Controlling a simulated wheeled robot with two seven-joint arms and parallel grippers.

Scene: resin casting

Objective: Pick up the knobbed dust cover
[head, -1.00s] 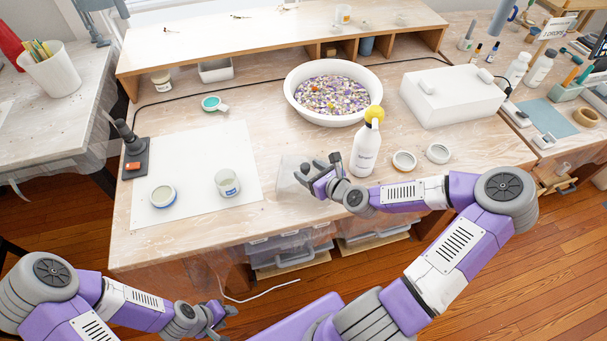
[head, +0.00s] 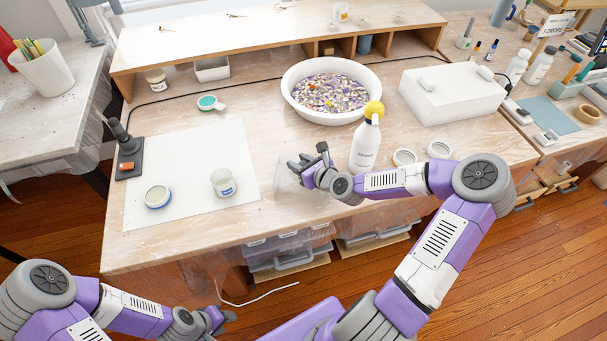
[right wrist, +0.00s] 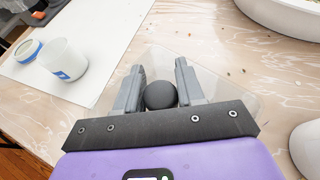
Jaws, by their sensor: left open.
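The knobbed dust cover is a clear, hard-to-see box with a round black knob (right wrist: 160,96). Its transparent wall (right wrist: 222,92) shows in the right wrist view, and it stands near the bench's front edge in the head view (head: 287,182). My right gripper (right wrist: 159,72) is at the knob, with one finger on each side of it. The gaps there are too small to tell whether the fingers press on it. In the head view my right gripper (head: 309,162) hides the knob. My left gripper (head: 222,318) is open and empty, low in front of the bench.
A white spray bottle (head: 364,148) with a yellow top stands just right of my right gripper. A white basin (head: 300,104) of colored chips is behind.

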